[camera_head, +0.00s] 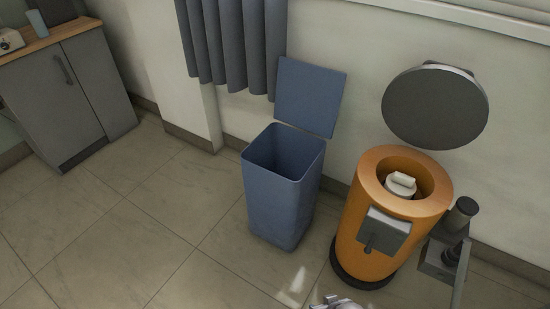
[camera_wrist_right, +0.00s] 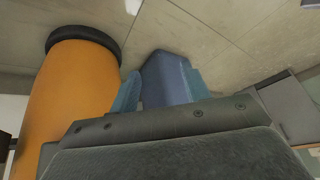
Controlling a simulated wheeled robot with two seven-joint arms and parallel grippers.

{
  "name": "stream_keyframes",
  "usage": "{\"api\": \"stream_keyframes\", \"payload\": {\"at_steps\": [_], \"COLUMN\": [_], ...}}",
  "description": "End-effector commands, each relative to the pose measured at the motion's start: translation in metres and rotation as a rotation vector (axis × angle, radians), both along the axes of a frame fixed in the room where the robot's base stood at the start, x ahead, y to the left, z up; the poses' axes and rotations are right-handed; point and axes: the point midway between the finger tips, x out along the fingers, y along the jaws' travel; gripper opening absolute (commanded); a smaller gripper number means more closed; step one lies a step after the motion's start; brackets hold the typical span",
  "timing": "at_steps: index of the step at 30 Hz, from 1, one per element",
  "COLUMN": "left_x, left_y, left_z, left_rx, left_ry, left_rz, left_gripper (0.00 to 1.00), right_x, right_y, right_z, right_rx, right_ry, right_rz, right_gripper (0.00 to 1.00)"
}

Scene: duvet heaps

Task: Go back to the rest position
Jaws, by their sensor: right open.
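My right gripper (camera_wrist_right: 160,92) shows in the right wrist view, with its two teal fingers apart. Nothing is held between the fingers; the blue bin (camera_wrist_right: 165,78) shows beyond them. A small metallic piece at the bottom edge of the head view appears to be part of my arm or gripper, but most of it is cut off. My left gripper is in neither view.
An open blue bin (camera_head: 270,200) stands by the wall. Right of it is an orange cylindrical container (camera_head: 350,235) with a raised dark round lid (camera_head: 435,105) and a white item (camera_head: 401,184) inside. A grey cabinet (camera_head: 60,95) stands far left. The left floor is clear.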

Motion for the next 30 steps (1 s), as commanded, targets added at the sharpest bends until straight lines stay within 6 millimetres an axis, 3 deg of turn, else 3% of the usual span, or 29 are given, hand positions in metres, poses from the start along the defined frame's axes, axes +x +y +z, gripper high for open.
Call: {"api": "stream_keyframes", "payload": {"at_steps": [1,3,6,15,25,30], "left_x": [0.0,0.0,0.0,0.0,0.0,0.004], "left_y": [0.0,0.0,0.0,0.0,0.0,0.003], "left_z": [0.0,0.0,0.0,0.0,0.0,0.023], "left_rx": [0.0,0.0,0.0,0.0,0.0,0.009], "left_ry": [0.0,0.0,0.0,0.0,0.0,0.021], "left_rz": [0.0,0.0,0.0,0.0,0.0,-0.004], "left_gripper": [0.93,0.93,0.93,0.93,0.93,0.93], "right_x": [-0.002,-0.004,-0.007,-0.021,-0.034,-0.029], "right_y": [0.011,0.024,0.04,0.07,0.088,0.085], "right_z": [-0.021,-0.043,-0.068,-0.116,-0.143,-0.119], "right_rx": [0.019,0.046,0.078,0.139,0.177,0.169], "right_ry": [-0.011,-0.038,-0.069,-0.131,-0.168,-0.149], "right_rz": [0.005,0.008,0.011,0.009,0.004,0.007], "right_gripper": [0.47,0.47,0.47,0.47,0.47,0.47]}}
